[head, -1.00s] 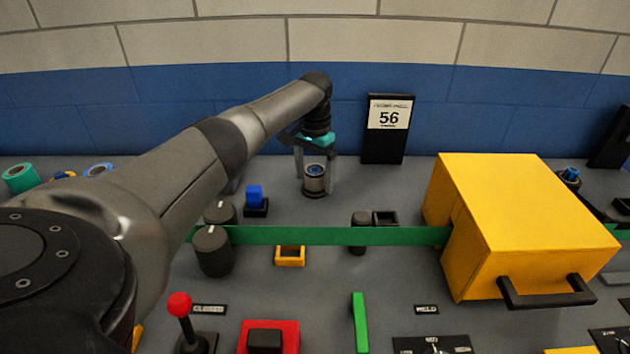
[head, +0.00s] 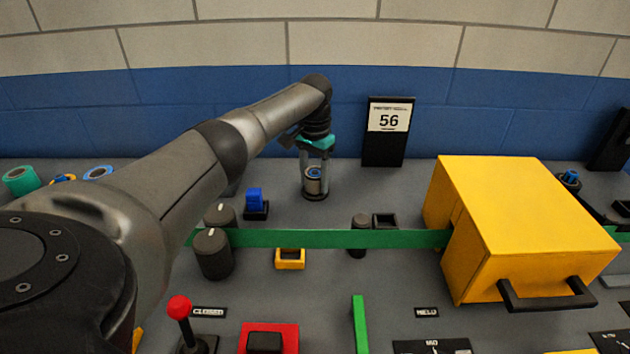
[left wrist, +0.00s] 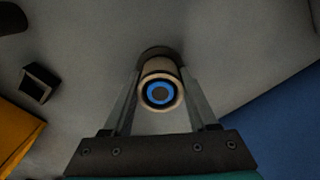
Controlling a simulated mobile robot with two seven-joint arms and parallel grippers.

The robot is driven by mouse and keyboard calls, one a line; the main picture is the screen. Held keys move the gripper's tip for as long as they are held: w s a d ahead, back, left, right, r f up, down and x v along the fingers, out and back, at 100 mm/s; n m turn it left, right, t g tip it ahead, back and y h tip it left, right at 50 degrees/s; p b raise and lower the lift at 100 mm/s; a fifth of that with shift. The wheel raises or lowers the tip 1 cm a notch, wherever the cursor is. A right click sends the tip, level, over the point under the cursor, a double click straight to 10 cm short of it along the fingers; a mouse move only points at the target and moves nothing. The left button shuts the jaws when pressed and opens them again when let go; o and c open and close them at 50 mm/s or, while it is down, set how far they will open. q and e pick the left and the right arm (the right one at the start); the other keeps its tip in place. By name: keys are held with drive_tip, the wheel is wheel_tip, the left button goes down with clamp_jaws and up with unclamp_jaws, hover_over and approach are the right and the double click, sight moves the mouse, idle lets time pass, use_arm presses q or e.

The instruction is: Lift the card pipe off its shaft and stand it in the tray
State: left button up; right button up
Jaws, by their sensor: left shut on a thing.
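The card pipe (head: 314,184) stands upright at the back of the panel, around a shaft whose blue and dark end shows in its mouth. It also shows in the left wrist view (left wrist: 148,97), where I look down into its open end. My left gripper (head: 315,178) is above it with the fingers pointing down, one on each side, shut on the pipe. In the left wrist view the fingers (left wrist: 160,92) flank the pipe. The tray is hard to make out; a small black open-topped box (head: 385,219) stands right of the pipe. My right gripper is not in view.
A green band (head: 330,238) runs across the panel in front of the pipe, between dark knobs (head: 213,252) and a large yellow box (head: 520,215). A blue switch (head: 255,200) stands left of the pipe. A black sign reading 56 (head: 386,145) stands behind, right.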

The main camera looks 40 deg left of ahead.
use_arm(q)
wheel_tip(320, 180, up, 20)
drive_tip(key=p, duration=0.5)
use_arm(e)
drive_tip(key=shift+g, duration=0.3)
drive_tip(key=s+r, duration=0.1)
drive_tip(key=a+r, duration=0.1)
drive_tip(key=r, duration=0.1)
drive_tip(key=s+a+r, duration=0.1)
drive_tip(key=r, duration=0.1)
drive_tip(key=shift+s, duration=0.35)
use_arm(q)
drive_tip(key=shift+a, duration=0.1)
